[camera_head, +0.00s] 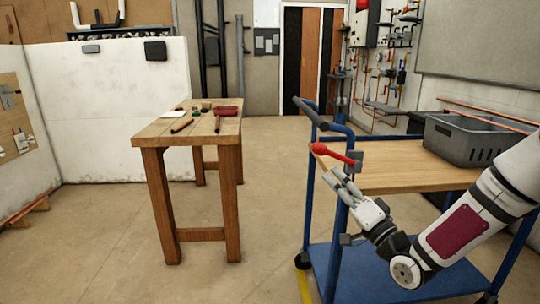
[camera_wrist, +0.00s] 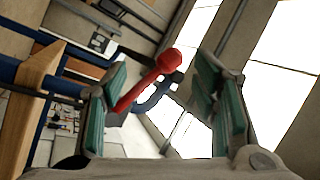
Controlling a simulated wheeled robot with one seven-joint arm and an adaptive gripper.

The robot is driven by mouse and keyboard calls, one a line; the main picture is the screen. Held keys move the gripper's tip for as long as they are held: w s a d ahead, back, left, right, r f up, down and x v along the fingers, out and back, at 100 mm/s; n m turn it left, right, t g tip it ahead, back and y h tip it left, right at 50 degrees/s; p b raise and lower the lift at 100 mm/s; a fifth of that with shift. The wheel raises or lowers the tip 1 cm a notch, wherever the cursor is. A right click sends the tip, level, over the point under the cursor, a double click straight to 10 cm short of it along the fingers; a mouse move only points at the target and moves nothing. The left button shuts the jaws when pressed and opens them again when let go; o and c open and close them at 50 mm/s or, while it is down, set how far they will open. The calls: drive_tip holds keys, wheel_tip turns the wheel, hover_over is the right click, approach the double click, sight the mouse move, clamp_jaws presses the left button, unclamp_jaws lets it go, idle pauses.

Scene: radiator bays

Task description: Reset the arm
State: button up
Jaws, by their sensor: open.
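My gripper (camera_head: 338,173) is open at the near left corner of the blue trolley (camera_head: 365,270), and my arm reaches in from the right. A red lever with a ball knob (camera_head: 320,149) sits by the trolley's corner post, just above the fingers. In the wrist view the red lever (camera_wrist: 146,86) shows in the gap between the two green-padded fingers. Whether a finger touches it I cannot tell. Nothing is clearly held between the fingers.
A grey crate (camera_head: 467,141) stands on the trolley's wooden top (camera_head: 395,172), with copper pipes by it. A wooden bench (camera_head: 160,134) with tools stands to the left. The floor between bench and trolley (camera_head: 270,190) is clear. A white partition (camera_head: 110,110) stands behind the bench.

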wheel_tip(320, 180, down, 4)
drive_tip(key=a+n+g+h, duration=0.2)
drive_tip(key=n+g+h, duration=0.2)
drive_tip(key=g, duration=0.2)
drive_tip(key=s+d+r+g+h, duration=0.2)
drive_tip(key=s+g+h, duration=0.2)
drive_tip(key=s, duration=0.7)
drive_tip(key=s+d+r+g+h, duration=0.1)
drive_tip(key=s+d+g+h, duration=0.2)
drive_tip(key=s, duration=0.8)
drive_tip(key=s+a+r+n+g+y, duration=0.1)
drive_tip(key=s+a+g, duration=0.2)
drive_tip(key=s, duration=0.8)
drive_tip(key=s+a+n+g+y, duration=0.1)
drive_tip(key=s+a+g, duration=0.2)
drive_tip(key=s, duration=0.8)
wheel_tip(320, 180, up, 27)
drive_tip(key=t+p, duration=0.3)
drive_tip(key=p, duration=2.1)
drive_tip(key=shift+d+f+p, duration=0.2)
drive_tip(key=shift+d+p, duration=0.05)
drive_tip(key=shift+p, duration=0.05)
